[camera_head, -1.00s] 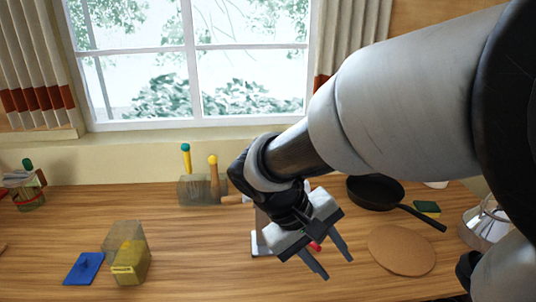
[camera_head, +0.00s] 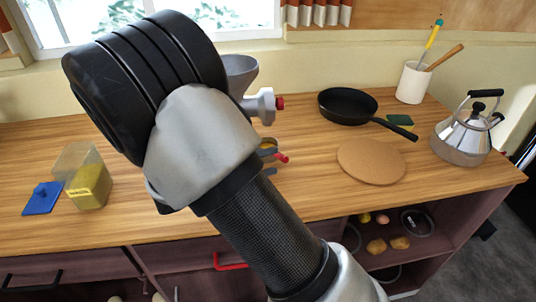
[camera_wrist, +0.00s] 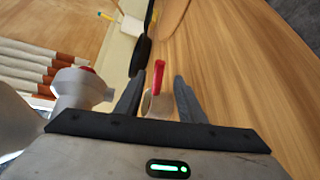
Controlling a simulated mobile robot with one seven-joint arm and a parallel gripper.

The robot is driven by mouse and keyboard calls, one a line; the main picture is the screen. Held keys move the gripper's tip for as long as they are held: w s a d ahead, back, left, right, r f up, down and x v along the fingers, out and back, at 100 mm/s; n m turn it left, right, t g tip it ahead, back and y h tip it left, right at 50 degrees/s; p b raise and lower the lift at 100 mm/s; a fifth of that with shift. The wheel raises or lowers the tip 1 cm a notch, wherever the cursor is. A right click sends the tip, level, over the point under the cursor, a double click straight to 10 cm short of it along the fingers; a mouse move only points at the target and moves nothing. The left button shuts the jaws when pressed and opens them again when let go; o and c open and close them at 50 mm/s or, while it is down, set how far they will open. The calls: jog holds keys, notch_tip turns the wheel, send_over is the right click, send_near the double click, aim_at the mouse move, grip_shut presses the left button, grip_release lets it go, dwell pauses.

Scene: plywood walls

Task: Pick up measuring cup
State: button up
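The measuring cup appears to be the small item with a red handle (camera_wrist: 158,75) and a pale, see-through bowl (camera_wrist: 157,104) in the wrist view. It lies between the two spread fingers of my gripper (camera_wrist: 159,78), with gaps visible at the sides. In the head view its red handle (camera_head: 281,157) shows just past my arm, beside the grey fingertips (camera_head: 272,163); the rest of the gripper is hidden behind my arm. My gripper is open, low near the wooden counter.
A grinder-like device (camera_head: 262,105) with a red knob stands close behind the gripper. A black pan (camera_head: 347,106), cork mat (camera_head: 371,162) and kettle (camera_head: 462,135) are to the right. A clear container (camera_head: 88,186) and blue lid (camera_head: 42,198) lie left. The front counter strip is clear.

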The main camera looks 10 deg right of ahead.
jog(key=x, duration=0.9)
jog(key=shift+w+r, duration=0.1)
grip_shut()
